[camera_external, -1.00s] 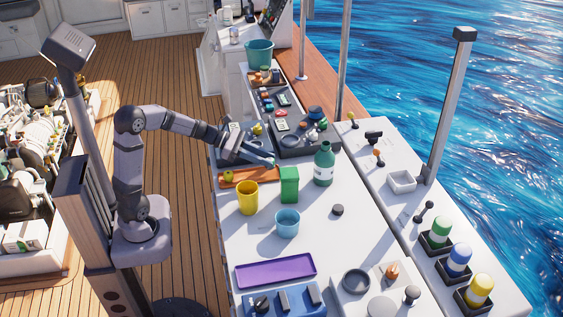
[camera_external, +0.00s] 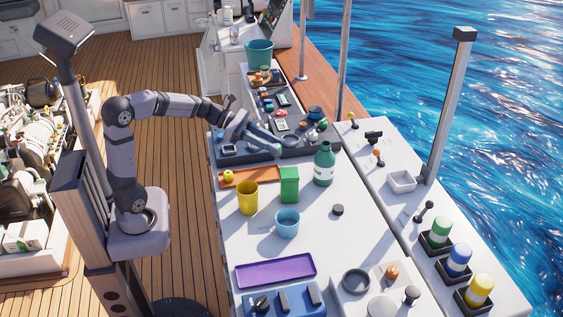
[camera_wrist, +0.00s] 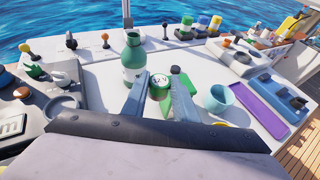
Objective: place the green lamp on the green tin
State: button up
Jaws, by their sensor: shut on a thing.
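My gripper (camera_external: 275,147) is raised over the back of the white table, above the grey trays. In the wrist view its two fingers (camera_wrist: 158,84) close around a small round green thing with a pale top, which I take to be the green lamp (camera_wrist: 159,79). In the external view only a greenish bit of it shows at the fingertips. The green tin (camera_external: 289,184) stands upright on the table, in front of the gripper and apart from it. In the wrist view the tin (camera_wrist: 182,103) is partly hidden behind the right finger.
A green bottle (camera_external: 323,166) stands right of the tin, a yellow cup (camera_external: 248,199) left of it, and a light blue cup (camera_external: 287,224) in front. An orange tray (camera_external: 262,177) lies behind the yellow cup. The table's right middle is mostly clear, with a small black knob (camera_external: 338,210).

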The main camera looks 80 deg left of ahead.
jog(key=d+r+m+g+h+p, duration=0.1)
jog(key=d+r+m+h+p, duration=0.15)
jog(key=d+r+p, duration=0.65)
jog(key=n+t+y+b, duration=0.2)
jog(key=n+y+b, duration=0.1)
jog(key=n+y, duration=0.1)
send_over(284, 172)
jog(key=f, duration=0.1)
jog(key=shift+a+f+b, duration=0.1)
jog(key=shift+f+b, duration=1.6)
jog(key=shift+f, duration=3.4)
jog(key=shift+f, duration=0.1)
jog(key=shift+f+b, duration=0.1)
jog(key=shift+b, duration=0.2)
jog(key=o, duration=1.1)
jog(key=shift+c, duration=0.2)
